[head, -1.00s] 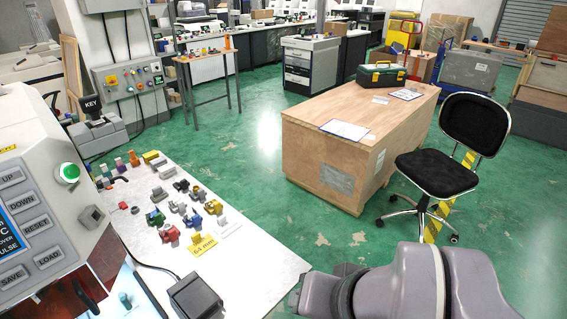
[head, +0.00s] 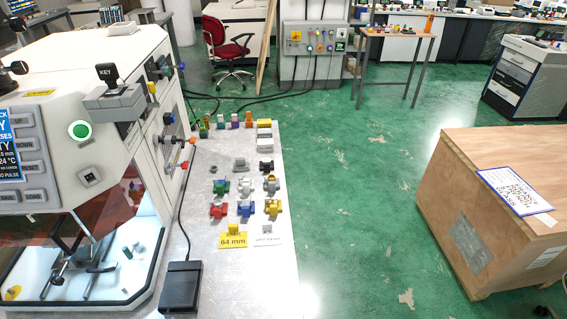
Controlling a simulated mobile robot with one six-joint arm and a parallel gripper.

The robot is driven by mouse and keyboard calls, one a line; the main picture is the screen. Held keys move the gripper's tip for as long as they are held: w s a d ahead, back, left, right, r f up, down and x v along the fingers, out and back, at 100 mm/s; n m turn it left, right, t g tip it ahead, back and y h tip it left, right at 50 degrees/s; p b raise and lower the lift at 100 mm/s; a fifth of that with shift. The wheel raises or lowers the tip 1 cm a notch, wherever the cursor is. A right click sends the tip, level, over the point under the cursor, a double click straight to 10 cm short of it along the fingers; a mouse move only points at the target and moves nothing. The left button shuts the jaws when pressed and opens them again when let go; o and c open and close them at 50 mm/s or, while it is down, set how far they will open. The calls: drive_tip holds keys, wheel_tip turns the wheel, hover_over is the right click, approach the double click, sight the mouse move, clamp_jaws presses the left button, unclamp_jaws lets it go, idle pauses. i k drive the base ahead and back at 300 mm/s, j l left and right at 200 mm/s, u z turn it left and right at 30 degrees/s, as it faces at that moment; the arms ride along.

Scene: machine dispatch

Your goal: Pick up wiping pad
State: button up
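No item can be made out for certain as the wiping pad. On the grey metal table (head: 215,285) in the head view, a small yellow block (head: 264,123) lies near the far right corner. Pale grey blocks (head: 264,141) lie just in front of it; any of these could be a pad, but they are too small to tell. Several small red, blue, green, yellow and grey fittings stand in rows nearer to me. My gripper is out of view.
A white machine (head: 75,140) with a green button stands at the left. A black box (head: 181,287) with a cable lies on the table's near part. A wooden crate (head: 450,215) stands at the right. Green floor between table and crate is clear.

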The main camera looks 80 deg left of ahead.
sight(240, 164)
drive_tip(key=i+j+u, duration=0.25)
drive_tip(key=u, duration=0.2)
drive_tip(key=i+u, duration=0.95)
drive_tip(key=i+l+u, duration=0.15)
drive_tip(key=i+u, duration=0.15)
drive_tip(key=u, duration=0.15)
drive_tip(key=i+l+u, duration=0.3)
drive_tip(key=u, duration=0.15)
drive_tip(key=i+j+u, duration=0.15)
drive_tip(key=i+u, duration=0.25)
drive_tip(key=i+j+u, duration=0.1)
drive_tip(key=i+u, duration=0.7)
drive_tip(key=i+l+u, duration=0.2)
drive_tip(key=u, duration=0.2)
drive_tip(key=i+l+u, duration=0.4)
drive_tip(key=i+j+u, duration=0.25)
drive_tip(key=i, duration=0.1)
